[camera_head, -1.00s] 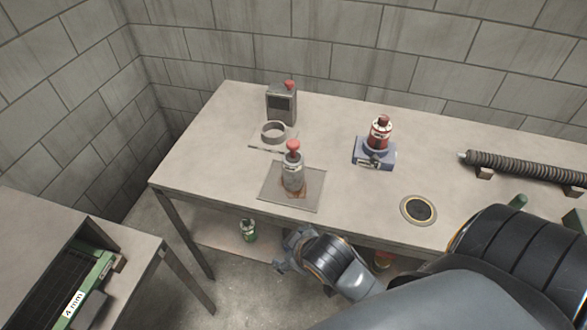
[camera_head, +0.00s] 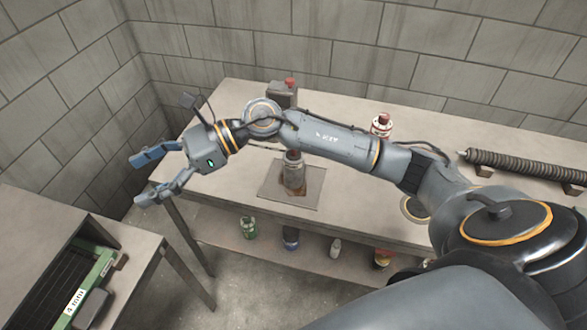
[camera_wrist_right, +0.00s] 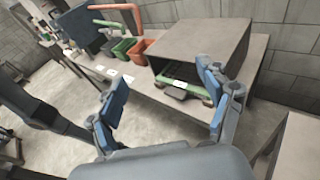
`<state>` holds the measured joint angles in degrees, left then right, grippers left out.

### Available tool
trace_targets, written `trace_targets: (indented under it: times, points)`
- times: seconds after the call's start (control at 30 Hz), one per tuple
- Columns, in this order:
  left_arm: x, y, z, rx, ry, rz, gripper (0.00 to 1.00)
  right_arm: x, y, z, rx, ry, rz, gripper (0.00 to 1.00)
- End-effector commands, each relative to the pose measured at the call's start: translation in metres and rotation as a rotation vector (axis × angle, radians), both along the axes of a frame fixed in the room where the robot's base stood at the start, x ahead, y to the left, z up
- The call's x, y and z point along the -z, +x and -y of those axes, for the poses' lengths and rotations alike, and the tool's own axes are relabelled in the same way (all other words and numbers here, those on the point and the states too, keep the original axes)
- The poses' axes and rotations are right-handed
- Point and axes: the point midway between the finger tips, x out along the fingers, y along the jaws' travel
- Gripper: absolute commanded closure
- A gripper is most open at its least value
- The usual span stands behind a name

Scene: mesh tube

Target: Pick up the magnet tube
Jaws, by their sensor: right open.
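I cannot tell for sure which thing is the magnet tube. A dark ribbed tube (camera_head: 525,168) lies at the table's right in small supports. My right gripper (camera_head: 148,178) is open and empty beyond the table's left end, its blue-padded fingers pointing left. In the right wrist view its fingers (camera_wrist_right: 163,92) are spread, with a grey open-fronted housing (camera_wrist_right: 205,45) beyond them. My left gripper is not in view.
A red-topped device (camera_head: 381,125) stands behind my right arm. A grey box with a red knob (camera_head: 284,92) is partly hidden. A lower bench (camera_head: 125,240) at left holds a green-framed unit marked 4 mm (camera_head: 95,275). Bottles (camera_head: 249,227) stand on the shelf below.

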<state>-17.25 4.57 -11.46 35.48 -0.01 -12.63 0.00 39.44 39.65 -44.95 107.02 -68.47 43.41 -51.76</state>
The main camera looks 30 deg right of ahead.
Motion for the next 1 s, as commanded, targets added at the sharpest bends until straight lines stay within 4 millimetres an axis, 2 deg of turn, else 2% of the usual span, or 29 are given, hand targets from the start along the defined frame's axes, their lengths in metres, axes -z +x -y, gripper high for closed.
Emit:
trace_targets:
  times: [0.1,0.17,0.2,0.3,0.4,0.5,0.6,0.67,1.0]
  points:
    - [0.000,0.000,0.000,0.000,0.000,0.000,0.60,0.041,0.015,0.056,-0.137,-0.408,0.191,0.21]
    - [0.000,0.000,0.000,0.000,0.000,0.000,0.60,0.057,0.023,0.096,-0.202,-0.606,0.246,0.21]
    - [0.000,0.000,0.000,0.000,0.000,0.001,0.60,0.063,0.029,0.126,-0.240,-0.732,0.271,0.21]
    - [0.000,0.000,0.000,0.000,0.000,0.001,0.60,0.066,0.039,0.199,-0.318,-1.002,0.283,0.21]
    - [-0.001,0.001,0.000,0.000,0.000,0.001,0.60,0.059,0.041,0.260,-0.373,-1.201,0.252,0.21]
    - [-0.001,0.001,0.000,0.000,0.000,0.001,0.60,0.048,0.039,0.301,-0.406,-1.324,0.211,0.21]
    - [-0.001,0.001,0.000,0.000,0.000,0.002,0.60,0.044,0.036,0.321,-0.424,-1.383,0.184,0.21]
    - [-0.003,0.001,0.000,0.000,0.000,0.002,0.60,0.048,0.035,0.326,-0.431,-1.396,0.174,0.21]
    - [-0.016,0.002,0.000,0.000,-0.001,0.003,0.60,0.109,0.035,0.326,-0.433,-1.397,0.172,0.21]
